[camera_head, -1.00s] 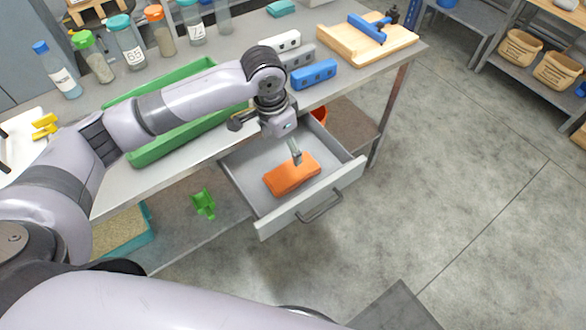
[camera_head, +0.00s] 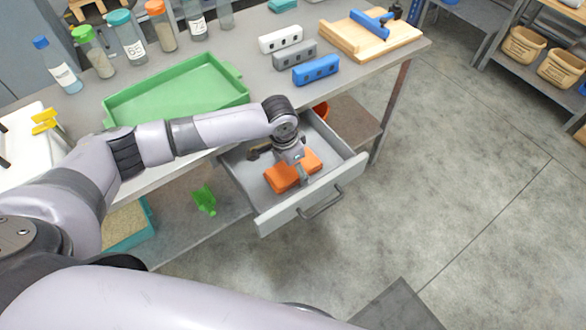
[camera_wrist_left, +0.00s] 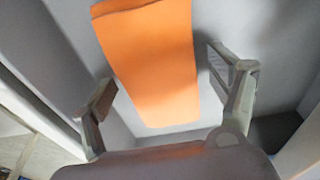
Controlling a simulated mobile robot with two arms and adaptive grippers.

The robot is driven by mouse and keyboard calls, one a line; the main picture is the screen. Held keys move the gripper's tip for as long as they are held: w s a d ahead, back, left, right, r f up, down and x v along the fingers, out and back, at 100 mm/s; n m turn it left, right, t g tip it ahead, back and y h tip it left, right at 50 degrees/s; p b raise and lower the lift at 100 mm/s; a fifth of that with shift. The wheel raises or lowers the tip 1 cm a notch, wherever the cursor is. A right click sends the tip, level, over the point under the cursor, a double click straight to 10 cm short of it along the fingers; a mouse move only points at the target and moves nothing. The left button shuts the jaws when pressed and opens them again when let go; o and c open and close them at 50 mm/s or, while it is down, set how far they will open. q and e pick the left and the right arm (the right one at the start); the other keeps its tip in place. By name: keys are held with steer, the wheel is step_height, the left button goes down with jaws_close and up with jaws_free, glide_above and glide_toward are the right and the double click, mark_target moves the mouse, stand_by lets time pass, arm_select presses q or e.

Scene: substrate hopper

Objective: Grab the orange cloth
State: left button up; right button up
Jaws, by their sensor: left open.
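The orange cloth (camera_head: 281,180) is a folded block lying in the open grey drawer (camera_head: 262,215) under the workbench. My left gripper (camera_head: 292,174) reaches down into the drawer, right over the cloth, and hides part of it. In the left wrist view the cloth (camera_wrist_left: 155,65) lies between the two spread fingers of my left gripper (camera_wrist_left: 168,95). The fingers are open, with a gap on each side of the cloth. My right gripper is not in view.
A green tray (camera_head: 180,90) stands on the bench above the drawer. White, grey and blue blocks (camera_head: 316,70) stand near the bench's front edge. The drawer's front and side walls surround the cloth. A green scoop-like object (camera_head: 204,200) is on the lower shelf. Floor at right is clear.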

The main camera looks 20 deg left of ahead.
arm_select(q)
steer(key=c, duration=1.2)
steer(key=shift+c, duration=0.2)
